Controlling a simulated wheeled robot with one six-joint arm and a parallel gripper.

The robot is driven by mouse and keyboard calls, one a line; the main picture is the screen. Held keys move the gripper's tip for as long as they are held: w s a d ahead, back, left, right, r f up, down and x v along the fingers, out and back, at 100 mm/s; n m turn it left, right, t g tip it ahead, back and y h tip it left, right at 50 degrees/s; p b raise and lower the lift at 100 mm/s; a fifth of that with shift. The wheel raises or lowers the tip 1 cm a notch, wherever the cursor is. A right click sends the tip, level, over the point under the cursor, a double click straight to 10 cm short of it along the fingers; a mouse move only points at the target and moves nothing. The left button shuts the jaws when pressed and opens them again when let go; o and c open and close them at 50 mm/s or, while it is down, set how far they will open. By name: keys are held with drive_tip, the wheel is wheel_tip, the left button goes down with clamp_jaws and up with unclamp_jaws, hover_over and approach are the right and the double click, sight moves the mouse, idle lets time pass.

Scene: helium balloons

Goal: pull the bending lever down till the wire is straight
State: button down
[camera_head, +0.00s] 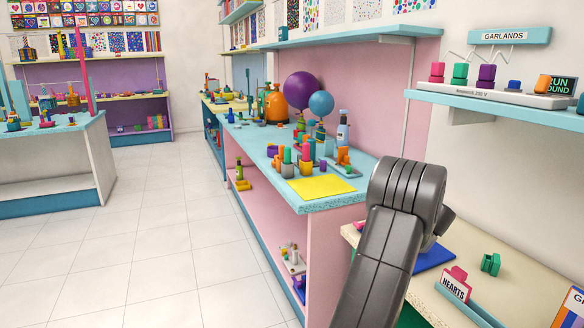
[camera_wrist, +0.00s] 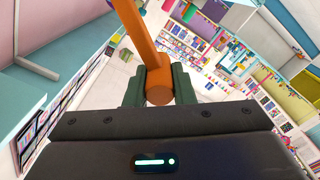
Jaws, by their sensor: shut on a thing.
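The bending lever, an orange bar (camera_wrist: 138,35) with a round end, runs from the top of the wrist view down between the two dark green fingers of my gripper (camera_wrist: 159,86). The fingers are shut on it near its round end. The lever stands slightly tilted in that view. In the head view my grey arm fills the lower right, and my gripper and the lever are hidden. I cannot make out the wire in either view.
A blue-topped counter (camera_head: 335,203) with a yellow sheet (camera_head: 322,187) and several small items stands left of my arm. A cream bench with a green clip (camera_head: 490,264) and a HEARTS holder (camera_head: 454,285) is at lower right. The tiled floor (camera_head: 160,240) is clear.

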drive_tip(key=shift+w+d+r+m+p, duration=0.1)
drive_tip(key=shift+d+r+m+p, duration=0.4)
drive_tip(key=shift+p, duration=0.75)
drive_tip(key=d+r+p, duration=0.1)
drive_tip(key=p, duration=0.1)
drive_tip(key=w+d+r+m+p, duration=0.1)
drive_tip(key=p, duration=0.2)
drive_tip(key=shift+r, duration=0.15)
drive_tip(key=shift+r, duration=0.1)
